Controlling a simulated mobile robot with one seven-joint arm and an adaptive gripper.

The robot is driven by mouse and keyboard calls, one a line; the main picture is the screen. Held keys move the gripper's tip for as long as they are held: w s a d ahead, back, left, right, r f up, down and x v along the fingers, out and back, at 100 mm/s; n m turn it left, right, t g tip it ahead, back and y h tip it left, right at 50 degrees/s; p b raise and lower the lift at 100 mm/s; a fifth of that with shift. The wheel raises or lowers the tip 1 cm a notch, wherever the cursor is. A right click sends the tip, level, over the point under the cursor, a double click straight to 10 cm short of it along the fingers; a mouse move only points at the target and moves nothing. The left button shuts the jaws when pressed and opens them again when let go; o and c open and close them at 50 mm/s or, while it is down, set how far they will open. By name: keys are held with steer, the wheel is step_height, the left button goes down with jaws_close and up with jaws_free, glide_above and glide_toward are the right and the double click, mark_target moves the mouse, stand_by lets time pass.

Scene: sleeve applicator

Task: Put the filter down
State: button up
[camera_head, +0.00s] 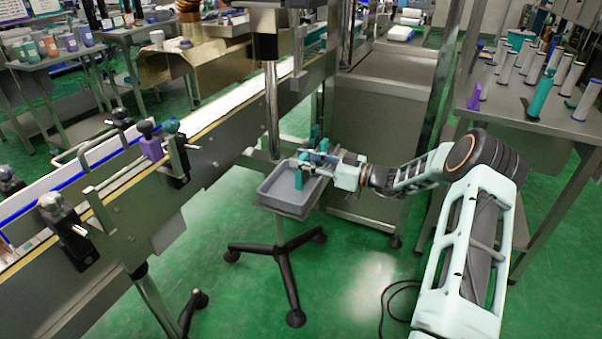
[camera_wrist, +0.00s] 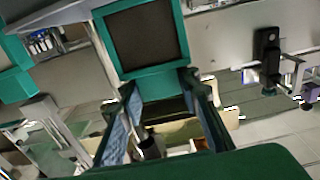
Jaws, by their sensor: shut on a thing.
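The filter (camera_wrist: 143,40) has a dark square panel in a teal frame. In the wrist view it fills the upper middle, at the tips of my gripper (camera_wrist: 160,88). The two fingers are shut on the lower part of its frame. In the head view my gripper (camera_head: 317,157) reaches in from the right, over or beside a grey tray (camera_head: 268,190) on a wheeled stand. Small teal parts show at the gripper's end there. I cannot tell from this view whether the filter touches the tray.
A conveyor (camera_head: 215,128) with metal rails runs diagonally left of the tray, and a vertical metal post (camera_head: 271,105) stands close behind it. A steel cabinet (camera_head: 375,130) is behind my gripper. A table (camera_head: 515,108) with several upright tubes stands at the right.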

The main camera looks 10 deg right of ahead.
mark_target(301, 170)
steer(key=shift+w+a+f, duration=0.15)
steer(key=shift+w+f, duration=0.15)
steer(key=shift+f, duration=0.2)
steer(key=shift+w+f+b, duration=0.1)
steer(key=shift+f+b, duration=0.55)
steer(key=shift+f, duration=0.9)
steer(key=shift+f, duration=0.2)
steer(key=o, duration=1.2)
steer(key=shift+c, duration=0.2)
steer(key=shift+r, duration=0.1)
